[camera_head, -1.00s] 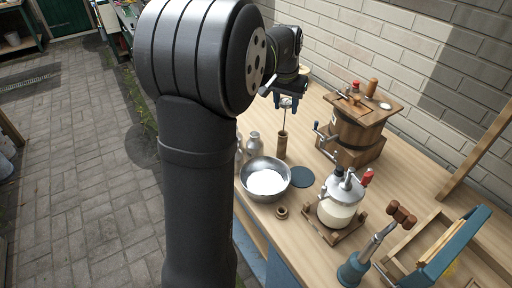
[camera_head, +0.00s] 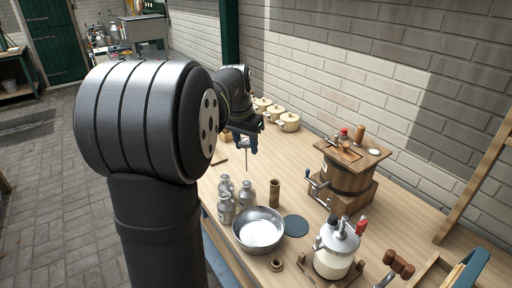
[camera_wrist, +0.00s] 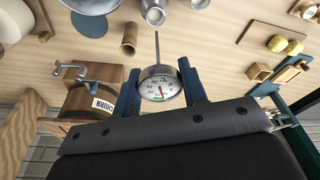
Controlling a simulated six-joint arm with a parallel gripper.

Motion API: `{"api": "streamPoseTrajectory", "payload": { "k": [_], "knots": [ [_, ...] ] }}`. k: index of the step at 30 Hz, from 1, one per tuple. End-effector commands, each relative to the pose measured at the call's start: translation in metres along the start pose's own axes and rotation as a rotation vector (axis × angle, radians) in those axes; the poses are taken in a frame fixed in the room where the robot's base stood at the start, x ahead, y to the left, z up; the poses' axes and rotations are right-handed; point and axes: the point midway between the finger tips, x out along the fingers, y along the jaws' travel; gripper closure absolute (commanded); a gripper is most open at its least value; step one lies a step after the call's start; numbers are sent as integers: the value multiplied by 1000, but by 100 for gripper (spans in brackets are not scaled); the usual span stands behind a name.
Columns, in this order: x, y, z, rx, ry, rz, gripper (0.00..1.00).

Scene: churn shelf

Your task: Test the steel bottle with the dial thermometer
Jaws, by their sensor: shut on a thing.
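My gripper (camera_head: 245,143) is shut on the dial thermometer (camera_wrist: 160,88). In the wrist view the round white dial sits between the blue fingers, its thin stem pointing away from the gripper. In the head view the stem (camera_head: 246,162) hangs down in the air above the bench. Several steel bottles (camera_head: 247,193) stand close together below and nearer than the gripper. One steel bottle (camera_wrist: 155,12) shows at the wrist view's top edge, just beyond the stem tip in the picture. The stem looks apart from the bottles.
An upright brown tube (camera_head: 274,192) stands right of the bottles. A steel bowl with white contents (camera_head: 259,238) and a dark round mat (camera_head: 295,226) are nearer. A wooden churn (camera_head: 347,172) and glass jar churn (camera_head: 336,250) stand right. Cream pots (camera_head: 289,122) line the wall.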

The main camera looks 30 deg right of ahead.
Motion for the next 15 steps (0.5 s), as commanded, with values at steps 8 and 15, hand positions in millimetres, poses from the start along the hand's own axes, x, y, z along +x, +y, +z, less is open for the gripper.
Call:
{"api": "streamPoseTrajectory", "payload": {
  "k": [8, 15],
  "knots": [
    [24, 0, 5, -1, -3, 1, 74],
    [38, 0, 8, -1, -2, 1, 74]
  ]
}}
